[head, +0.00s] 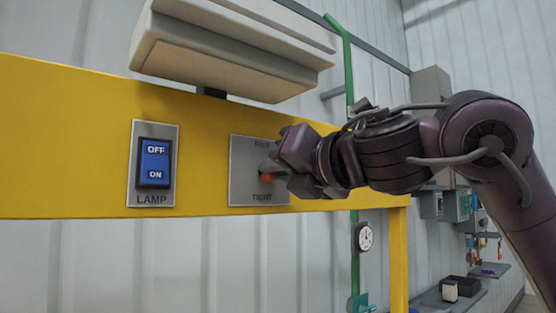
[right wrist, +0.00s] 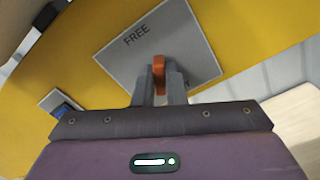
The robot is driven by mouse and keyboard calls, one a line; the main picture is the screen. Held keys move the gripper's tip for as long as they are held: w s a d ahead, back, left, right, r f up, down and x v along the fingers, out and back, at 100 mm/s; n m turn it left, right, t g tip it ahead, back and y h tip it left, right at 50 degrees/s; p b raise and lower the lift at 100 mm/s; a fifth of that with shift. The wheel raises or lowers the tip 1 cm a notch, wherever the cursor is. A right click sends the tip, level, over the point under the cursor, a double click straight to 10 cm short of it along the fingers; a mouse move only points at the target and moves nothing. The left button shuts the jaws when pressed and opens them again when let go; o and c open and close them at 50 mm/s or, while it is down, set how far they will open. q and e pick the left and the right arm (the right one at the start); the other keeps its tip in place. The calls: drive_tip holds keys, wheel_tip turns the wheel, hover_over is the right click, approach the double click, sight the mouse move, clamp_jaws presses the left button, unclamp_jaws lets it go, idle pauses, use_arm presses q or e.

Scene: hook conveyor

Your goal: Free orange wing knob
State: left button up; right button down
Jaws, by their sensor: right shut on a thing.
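The orange wing knob (head: 267,177) sits on a grey plate (head: 245,192) fixed to the yellow beam. The plate reads FREE at the top and TIGHT at the bottom in the head view. My right gripper (head: 272,172) reaches in from the right and partly covers the knob and plate. In the right wrist view the knob (right wrist: 159,68) stands between the two grey fingers of my right gripper (right wrist: 160,82), which are shut on it. My left gripper is not in view.
A blue lamp switch (head: 154,163) marked OFF and ON is on the beam (head: 60,140), left of the plate. A pale box-shaped housing (head: 230,45) overhangs the beam above. A green pipe (head: 348,70) and a round gauge (head: 363,237) are behind, to the right.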

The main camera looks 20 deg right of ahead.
drive_tip(key=shift+a+f+n+p, duration=0.15)
drive_tip(key=shift+n+p, duration=0.6)
drive_tip(key=shift+n, duration=1.35)
drive_tip(key=shift+f, duration=0.15)
drive_tip(key=c, duration=1.5)
unclamp_jaws()
drive_tip(key=shift+r, duration=0.2)
drive_tip(key=b+v, duration=0.2)
drive_tip(key=v, duration=0.6)
drive_tip(key=shift+b, duration=0.4)
